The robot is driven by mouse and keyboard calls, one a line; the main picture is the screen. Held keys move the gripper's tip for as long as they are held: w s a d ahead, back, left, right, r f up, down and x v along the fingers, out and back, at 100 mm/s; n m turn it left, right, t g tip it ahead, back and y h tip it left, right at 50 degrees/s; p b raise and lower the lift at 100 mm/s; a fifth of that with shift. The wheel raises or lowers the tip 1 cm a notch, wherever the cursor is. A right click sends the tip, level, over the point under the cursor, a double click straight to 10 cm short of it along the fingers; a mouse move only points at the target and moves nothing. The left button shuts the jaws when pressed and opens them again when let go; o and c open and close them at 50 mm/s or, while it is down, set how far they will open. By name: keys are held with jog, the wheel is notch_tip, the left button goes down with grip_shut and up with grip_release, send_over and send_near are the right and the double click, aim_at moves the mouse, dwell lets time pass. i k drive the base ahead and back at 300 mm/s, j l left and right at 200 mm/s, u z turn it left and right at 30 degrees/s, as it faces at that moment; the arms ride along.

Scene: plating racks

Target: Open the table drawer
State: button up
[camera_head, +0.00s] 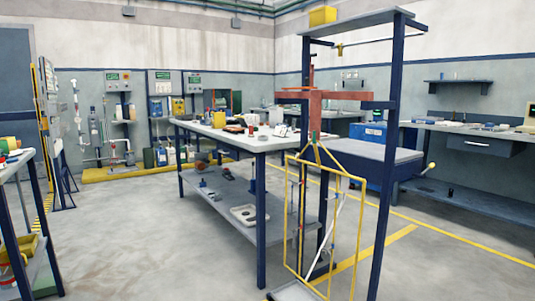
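A grey drawer (482,146) hangs under the grey workbench (440,125) along the right wall. Its front looks closed and carries a small dark handle (477,143). The drawer is far off, beyond the tall blue frame. My gripper is not in view, so its state and its place relative to the drawer do not show.
A tall blue frame (388,150) with a yellow wire rack (327,178) stands close, right of centre. A long blue-legged table (235,137) with several small items stands behind it. A shelf unit (20,170) is at the left edge. Floor (120,240) between them is clear.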

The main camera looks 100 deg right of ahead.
aim_at(236, 155)
jog(key=z, duration=3.3)
jog(key=i+l+u, duration=0.1)
jog(key=i+u, duration=0.25)
jog(key=i, duration=1.2)
